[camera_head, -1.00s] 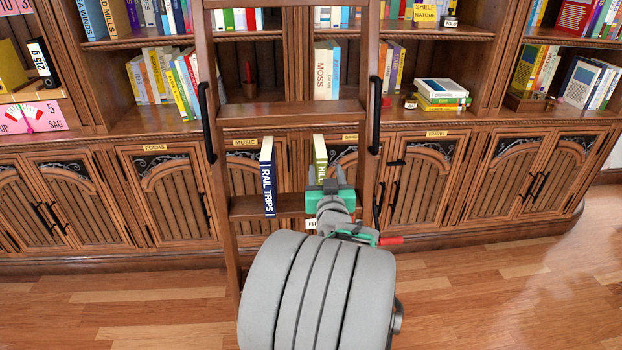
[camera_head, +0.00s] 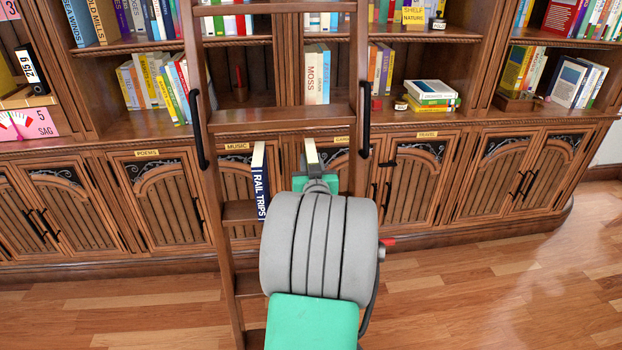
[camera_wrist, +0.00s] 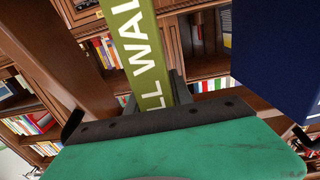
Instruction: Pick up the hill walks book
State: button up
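The hill walks book (camera_wrist: 140,55) has an olive-green spine with white letters, partly readable in the wrist view. Its pale top edge (camera_head: 311,152) shows in the head view, where it stands upright on a ladder step; my arm hides its spine there. My gripper (camera_wrist: 155,95) is right at this spine. Dark fingers show close along both sides of the book, but whether they press on it I cannot tell. In the head view the green gripper body (camera_head: 300,182) is mostly hidden behind my grey wrist.
The dark blue Rail Trips book (camera_head: 260,190) stands on the same step to the left; it also looms at the right in the wrist view (camera_wrist: 275,55). The wooden ladder's rails (camera_head: 205,120) flank both books. Shelves and cabinet doors stand behind; open floor is at the right.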

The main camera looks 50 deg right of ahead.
grip_shut()
dwell(0.8)
jog(key=shift+r, duration=0.1)
